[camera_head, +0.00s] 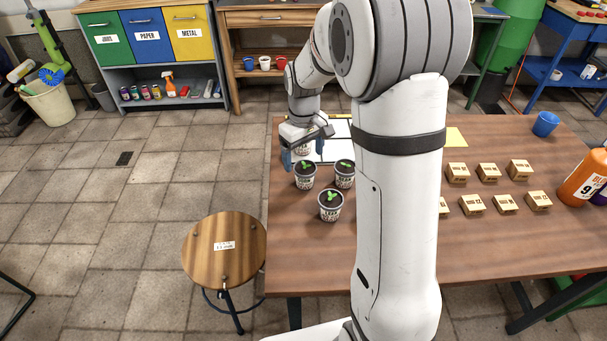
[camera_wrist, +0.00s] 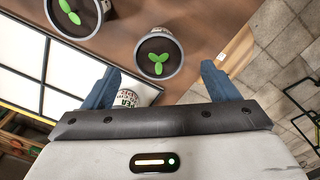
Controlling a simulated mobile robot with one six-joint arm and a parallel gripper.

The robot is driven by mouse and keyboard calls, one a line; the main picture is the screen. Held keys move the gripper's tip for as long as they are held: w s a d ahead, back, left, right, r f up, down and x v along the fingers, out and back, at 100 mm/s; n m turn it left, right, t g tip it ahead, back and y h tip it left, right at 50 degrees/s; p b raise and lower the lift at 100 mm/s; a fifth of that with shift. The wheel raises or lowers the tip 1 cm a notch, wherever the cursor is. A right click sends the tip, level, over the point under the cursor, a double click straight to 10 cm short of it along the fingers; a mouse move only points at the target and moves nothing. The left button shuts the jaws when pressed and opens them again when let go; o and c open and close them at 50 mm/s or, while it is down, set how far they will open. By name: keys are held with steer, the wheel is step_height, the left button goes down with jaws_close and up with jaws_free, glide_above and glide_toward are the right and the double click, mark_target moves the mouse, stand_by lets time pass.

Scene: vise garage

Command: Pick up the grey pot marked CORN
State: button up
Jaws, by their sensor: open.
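Several small pots with dark soil and green sprouts stand on the wooden table. In the head view I see a left pot (camera_head: 305,178), a right pot (camera_head: 344,175) and a nearest pot (camera_head: 330,208); another pot (camera_head: 302,149) is mostly hidden behind my gripper (camera_head: 303,158). Their labels are too small to read, so I cannot tell which is CORN. In the wrist view, my gripper (camera_wrist: 160,68) is open, its blue fingers apart. One pot (camera_wrist: 158,55) shows just beyond the fingertips, another (camera_wrist: 76,17) at the upper left. A labelled pot (camera_wrist: 144,94) is partly hidden by the gripper.
A white board (camera_head: 335,140) lies behind the pots. Small wooden blocks (camera_head: 488,172) stand right of my arm, with a blue cup (camera_head: 545,124) and an orange bottle (camera_head: 585,178) farther right. A round stool (camera_head: 224,250) stands left of the table (camera_head: 300,240).

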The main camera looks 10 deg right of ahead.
mark_target(305, 168)
step_height(305, 168, down, 7)
steer(key=shift+s+d+f, duration=0.1)
steer(key=shift+s+d, duration=0.05)
steer(key=shift+c, duration=0.2)
steer(key=c, duration=1.1)
